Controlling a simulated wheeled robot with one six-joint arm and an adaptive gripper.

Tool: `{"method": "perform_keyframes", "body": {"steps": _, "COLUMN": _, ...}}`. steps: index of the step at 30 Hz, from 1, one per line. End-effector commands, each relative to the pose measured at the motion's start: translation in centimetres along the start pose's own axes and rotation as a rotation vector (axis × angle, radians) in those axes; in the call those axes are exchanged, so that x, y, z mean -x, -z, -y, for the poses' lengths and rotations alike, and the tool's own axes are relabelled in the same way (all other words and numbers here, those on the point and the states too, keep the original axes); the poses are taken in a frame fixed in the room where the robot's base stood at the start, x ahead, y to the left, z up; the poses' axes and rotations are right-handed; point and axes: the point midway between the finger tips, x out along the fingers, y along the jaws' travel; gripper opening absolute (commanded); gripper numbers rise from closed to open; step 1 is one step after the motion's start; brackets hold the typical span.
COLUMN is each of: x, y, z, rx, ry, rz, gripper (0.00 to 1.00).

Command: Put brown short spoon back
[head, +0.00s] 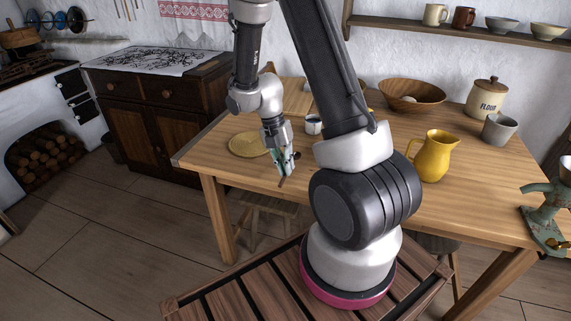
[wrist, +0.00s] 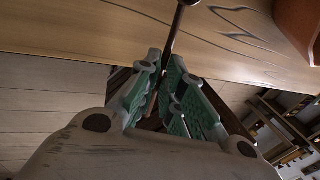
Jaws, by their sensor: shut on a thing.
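My gripper (head: 284,158) is over the front edge of the wooden table (head: 225,165), left of my arm's base. In the wrist view its green-padded fingers (wrist: 168,95) are closed around a thin dark brown stick, which I take to be the brown short spoon (wrist: 174,32). The spoon sticks out past the fingertips, with a small pale end at the top of the picture. In the head view a short brown piece of the spoon (head: 282,182) shows below the fingers, tilted. The rest of it is hidden by the fingers.
A round yellowish plate or mat (head: 246,145) lies left of my gripper. A white cup (head: 313,126) stands behind it. A yellow pitcher (head: 433,160), wooden bowl (head: 400,101), flour jar (head: 485,99) and grey cup (head: 498,131) stand to the right. A stool (head: 262,208) is under the table.

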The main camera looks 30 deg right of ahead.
Motion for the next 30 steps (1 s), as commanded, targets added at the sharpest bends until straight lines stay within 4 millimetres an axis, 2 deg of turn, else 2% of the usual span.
{"method": "perform_keyframes", "body": {"steps": 30, "x": -2.0, "y": -0.1, "z": -0.5, "rx": 0.000, "ry": 0.000, "rz": 0.000, "gripper": 0.00}}
